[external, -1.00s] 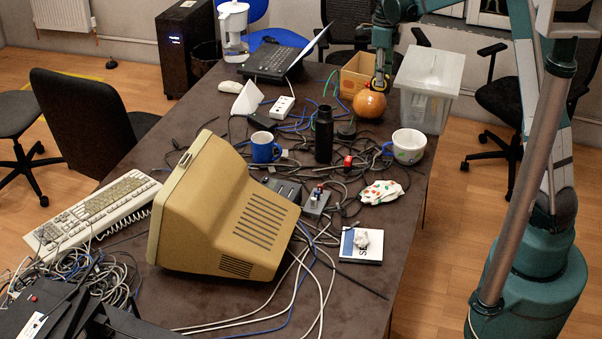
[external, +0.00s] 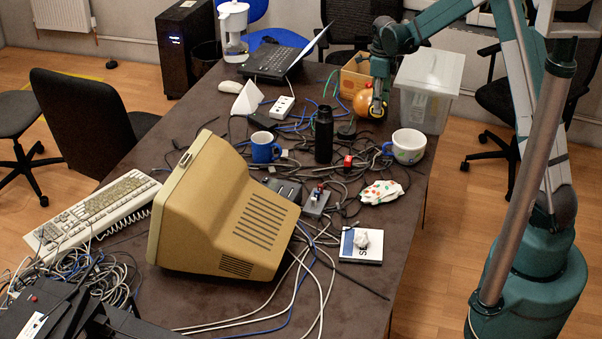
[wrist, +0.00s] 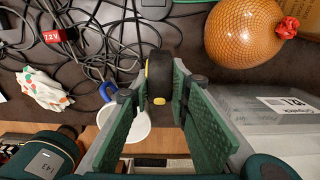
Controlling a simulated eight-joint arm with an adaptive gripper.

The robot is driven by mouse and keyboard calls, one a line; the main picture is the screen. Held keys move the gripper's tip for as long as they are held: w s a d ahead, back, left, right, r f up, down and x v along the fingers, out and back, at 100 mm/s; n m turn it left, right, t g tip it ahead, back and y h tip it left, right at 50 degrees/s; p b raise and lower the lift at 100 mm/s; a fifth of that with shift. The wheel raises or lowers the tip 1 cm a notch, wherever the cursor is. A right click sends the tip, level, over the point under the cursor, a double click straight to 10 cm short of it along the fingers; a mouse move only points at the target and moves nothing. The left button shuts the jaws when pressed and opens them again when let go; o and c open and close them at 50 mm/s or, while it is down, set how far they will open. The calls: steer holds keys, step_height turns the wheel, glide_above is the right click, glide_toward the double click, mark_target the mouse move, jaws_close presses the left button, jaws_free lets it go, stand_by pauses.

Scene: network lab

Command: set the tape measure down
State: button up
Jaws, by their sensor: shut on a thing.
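The tape measure (wrist: 160,75) is black with yellow parts. In the wrist view it sits between the fingertips of my gripper (wrist: 158,95), which is shut on it. In the external view my gripper (external: 379,92) points down at the table's back right, in front of the orange netted bag. The tape measure (external: 376,108) shows there as a small dark and yellow shape at the fingertips. I cannot tell whether it touches the dark tabletop (external: 335,270).
The orange netted bag (wrist: 243,32) and clear plastic bin (wrist: 265,110) are close on the right in the wrist view. A white mug (external: 409,145) stands nearer the camera. Cables (wrist: 95,40) cover much of the tabletop nearby. A black bottle (external: 324,135) stands to the left.

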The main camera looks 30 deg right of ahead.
mark_target(380, 116)
steer(key=shift+f+b, duration=0.4)
steer(key=shift+f, duration=2.65)
steer(key=shift+f+b, duration=0.3)
steer(key=shift+f, duration=1.6)
steer(key=shift+f, duration=0.15)
steer(key=o, duration=1)
step_height(380, 116, up, 12)
steer(key=shift+r+p, duration=0.2)
steer(key=shift+p, duration=0.6)
